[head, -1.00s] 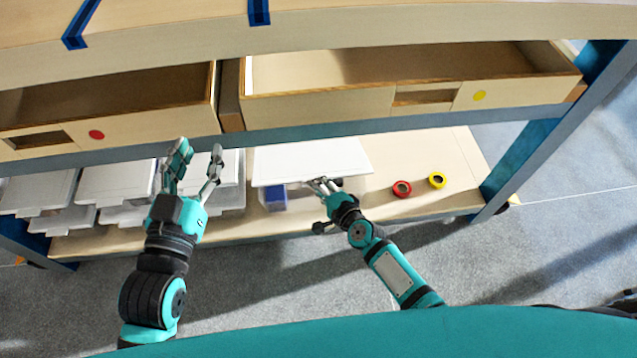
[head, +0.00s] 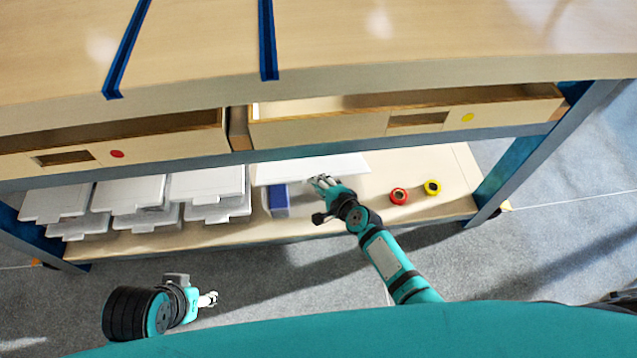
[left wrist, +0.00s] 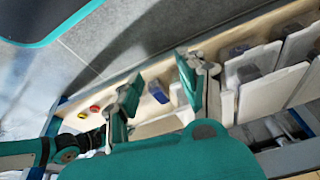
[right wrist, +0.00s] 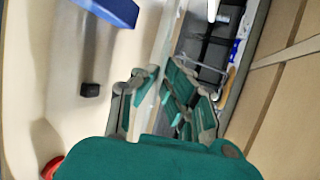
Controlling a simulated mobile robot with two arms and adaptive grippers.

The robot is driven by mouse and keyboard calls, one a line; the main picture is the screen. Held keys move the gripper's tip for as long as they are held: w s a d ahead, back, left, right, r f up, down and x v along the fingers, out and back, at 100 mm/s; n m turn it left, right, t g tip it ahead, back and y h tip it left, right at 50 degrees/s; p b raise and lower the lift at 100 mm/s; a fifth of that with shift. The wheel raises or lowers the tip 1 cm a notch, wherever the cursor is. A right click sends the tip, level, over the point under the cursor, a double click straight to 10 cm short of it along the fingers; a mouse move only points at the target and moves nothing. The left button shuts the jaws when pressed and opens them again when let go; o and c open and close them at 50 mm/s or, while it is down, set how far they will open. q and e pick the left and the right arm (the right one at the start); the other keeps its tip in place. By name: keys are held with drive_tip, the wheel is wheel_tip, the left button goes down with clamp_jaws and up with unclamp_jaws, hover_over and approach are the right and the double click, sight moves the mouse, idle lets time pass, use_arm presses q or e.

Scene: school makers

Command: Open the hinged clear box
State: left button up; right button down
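The hinged box's flat white lid (head: 300,171) shows on the lower shelf, partly hidden behind the drawer front. A blue block (head: 279,198) shows under its front left; the clear walls are hard to make out. My right gripper (head: 322,183) is at the lid's front edge. In the right wrist view its fingers (right wrist: 160,90) stand apart, with a pale edge between them; I cannot tell whether they touch it. My left gripper (head: 210,299) is low over the floor, away from the shelf. Its fingers (left wrist: 158,85) are spread and empty in the left wrist view.
Several white-lidded boxes (head: 208,184) stand left of the lid. A red roll (head: 398,196) and a yellow roll (head: 432,188) lie to its right. Drawers (head: 350,127) hang open above the shelf. A blue table leg (head: 500,188) bounds the right end.

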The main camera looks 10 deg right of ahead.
drive_tip(key=shift+w+r+p, duration=0.3)
drive_tip(key=shift+r, duration=0.2)
drive_tip(key=shift+w+r+p, duration=0.2)
drive_tip(key=shift+r+p, duration=0.05)
drive_tip(key=shift+p, duration=0.05)
use_arm(q)
drive_tip(key=shift+x, duration=2.15)
use_arm(e)
drive_tip(key=shift+w+r, duration=0.15)
drive_tip(key=shift+w, duration=0.05)
drive_tip(key=shift+d, duration=0.1)
drive_tip(key=c, duration=1.5)
unclamp_jaws()
use_arm(q)
drive_tip(key=shift+d, duration=0.1)
use_arm(e)
drive_tip(key=shift+s, duration=0.1)
